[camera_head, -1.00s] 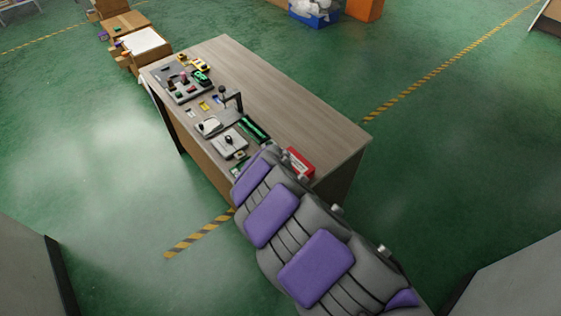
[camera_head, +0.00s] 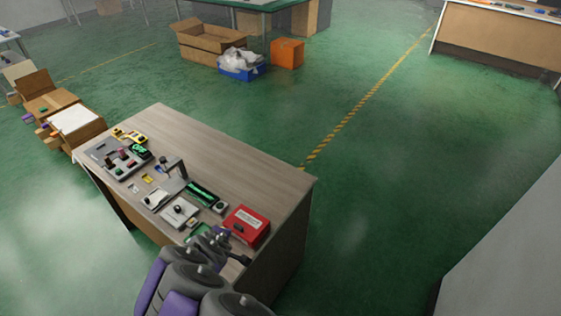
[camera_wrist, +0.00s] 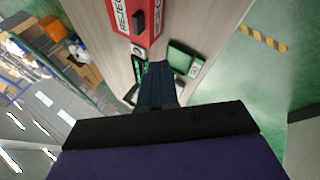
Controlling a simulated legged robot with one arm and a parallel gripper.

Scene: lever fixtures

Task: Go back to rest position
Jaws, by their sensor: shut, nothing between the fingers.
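My gripper (camera_head: 226,246) is at the front right corner of the wooden table (camera_head: 250,165) in the head view, close to the red box (camera_head: 246,226). In the wrist view its dark fingers (camera_wrist: 157,72) are together, with nothing between them. The red box (camera_wrist: 136,18) with a white label shows beyond the fingers there. The lever fixtures stand along the table's left side in the head view: a grey panel (camera_head: 178,212) with a black knob, a green-slotted fixture (camera_head: 204,194), and an upright black lever (camera_head: 177,168).
Yellow and green parts (camera_head: 130,138) lie at the table's far left end. Cardboard boxes (camera_head: 75,121) stand on the floor beyond it. A blue bin (camera_head: 243,72) and an orange box (camera_head: 287,53) are farther back. Green floor is clear to the right.

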